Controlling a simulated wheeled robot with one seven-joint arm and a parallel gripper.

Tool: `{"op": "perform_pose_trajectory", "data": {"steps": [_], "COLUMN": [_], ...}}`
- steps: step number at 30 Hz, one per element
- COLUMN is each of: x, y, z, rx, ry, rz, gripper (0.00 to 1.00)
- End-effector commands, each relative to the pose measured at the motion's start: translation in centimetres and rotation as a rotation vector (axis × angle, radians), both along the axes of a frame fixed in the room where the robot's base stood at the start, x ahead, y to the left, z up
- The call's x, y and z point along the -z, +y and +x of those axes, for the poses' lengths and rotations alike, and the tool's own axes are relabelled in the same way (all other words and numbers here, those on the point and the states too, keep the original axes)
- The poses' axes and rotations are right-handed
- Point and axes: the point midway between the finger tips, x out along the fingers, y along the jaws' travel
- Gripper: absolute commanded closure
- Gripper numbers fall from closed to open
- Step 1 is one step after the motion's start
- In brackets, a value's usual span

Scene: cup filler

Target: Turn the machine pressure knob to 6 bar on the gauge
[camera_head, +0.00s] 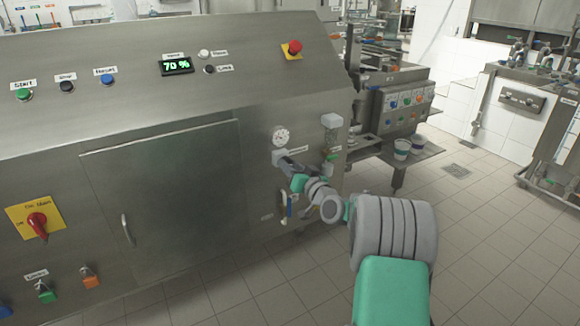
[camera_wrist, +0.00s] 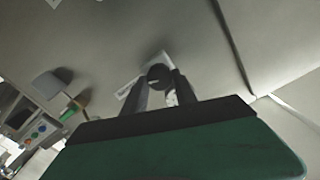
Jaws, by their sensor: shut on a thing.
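The round white pressure gauge (camera_head: 281,136) is on the machine's front panel, right of the large door. Its needle is too small to read. My gripper (camera_head: 284,163) reaches the panel just below the gauge. In the wrist view my gripper (camera_wrist: 160,90) has its two fingers on either side of a dark round knob (camera_wrist: 159,73), shut on it. A white label (camera_wrist: 127,88) lies behind the fingers. In the head view the knob is mostly hidden by my gripper.
A sight glass (camera_head: 331,138) with a grey cap is right of the gauge. A red emergency button (camera_head: 294,48) is above. Cups (camera_head: 402,148) stand on a shelf at right. The floor at right is mostly clear.

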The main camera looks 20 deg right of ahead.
Motion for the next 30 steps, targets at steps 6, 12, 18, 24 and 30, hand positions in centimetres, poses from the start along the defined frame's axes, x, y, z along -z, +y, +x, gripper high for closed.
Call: {"op": "perform_pose_trajectory", "data": {"steps": [6,12,18,24,30], "x": [0.00,-0.05,-0.09,-0.07,-0.03], "y": [-0.08,-0.11,-0.15,-0.19,-0.18], "z": [-0.01,-0.01,0.00,0.00,-0.01], "rx": [0.001,0.001,0.001,0.002,0.002], "ry": [0.025,0.046,0.068,0.089,0.111], "rz": [0.204,0.392,0.581,0.770,0.959], "gripper": [1.00,1.00,1.00,1.00,1.00]}}
